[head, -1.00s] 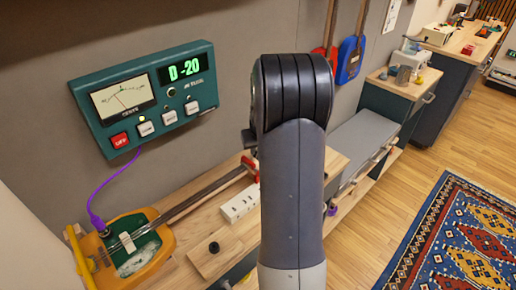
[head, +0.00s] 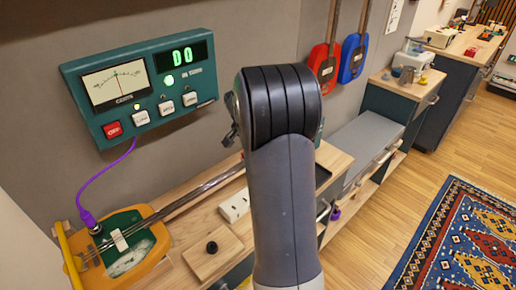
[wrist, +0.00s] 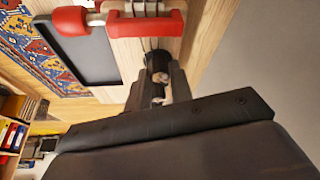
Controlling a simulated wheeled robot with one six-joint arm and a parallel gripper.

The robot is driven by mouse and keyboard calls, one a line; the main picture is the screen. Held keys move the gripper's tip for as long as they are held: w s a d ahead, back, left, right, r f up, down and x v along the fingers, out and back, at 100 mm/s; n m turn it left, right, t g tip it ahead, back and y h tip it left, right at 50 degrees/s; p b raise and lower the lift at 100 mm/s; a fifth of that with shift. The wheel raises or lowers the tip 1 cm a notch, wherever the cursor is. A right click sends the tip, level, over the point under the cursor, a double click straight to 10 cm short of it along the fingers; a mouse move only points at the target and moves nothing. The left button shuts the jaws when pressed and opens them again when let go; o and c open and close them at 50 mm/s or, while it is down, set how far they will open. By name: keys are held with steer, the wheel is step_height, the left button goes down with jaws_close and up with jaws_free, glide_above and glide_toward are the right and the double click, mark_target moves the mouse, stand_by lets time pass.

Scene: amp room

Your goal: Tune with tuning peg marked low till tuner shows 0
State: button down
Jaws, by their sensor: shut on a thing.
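The teal tuner (head: 165,106) on the wall reads "D 0" in green. Its needle stands near the middle of the dial (head: 115,84), and a round green lamp (head: 169,80) is lit. The stringed instrument (head: 147,257) has an orange-yellow body with a dark green plate, and its strings run right along the bench. In the wrist view, my gripper (wrist: 158,74) is shut on a dark tuning peg (wrist: 159,61) with a grey end, just below a red piece (wrist: 145,24) over the strings. The peg's marking is not readable. In the head view my arm hides the gripper and peg.
A purple cable (head: 98,190) joins the tuner to the instrument. A white power strip (head: 235,206) and a wooden block with a black knob (head: 211,247) are on the bench. Red (head: 321,61) and blue (head: 353,58) instruments hang on the wall.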

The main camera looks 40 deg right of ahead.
steer(key=shift+m, duration=0.6)
steer(key=c, duration=1.3)
jaws_free()
steer(key=shift+o, duration=0.2)
steer(key=shift+r, duration=0.1)
steer(key=v, duration=1)
steer(key=shift+w+a+r+b, duration=0.2)
steer(key=shift+r+b, duration=0.1)
steer(key=shift+b, duration=0.1)
steer(key=shift+g, duration=0.3)
steer(key=x, duration=1.1)
steer(key=shift+r+p, duration=0.1)
steer(key=shift+p, duration=0.2)
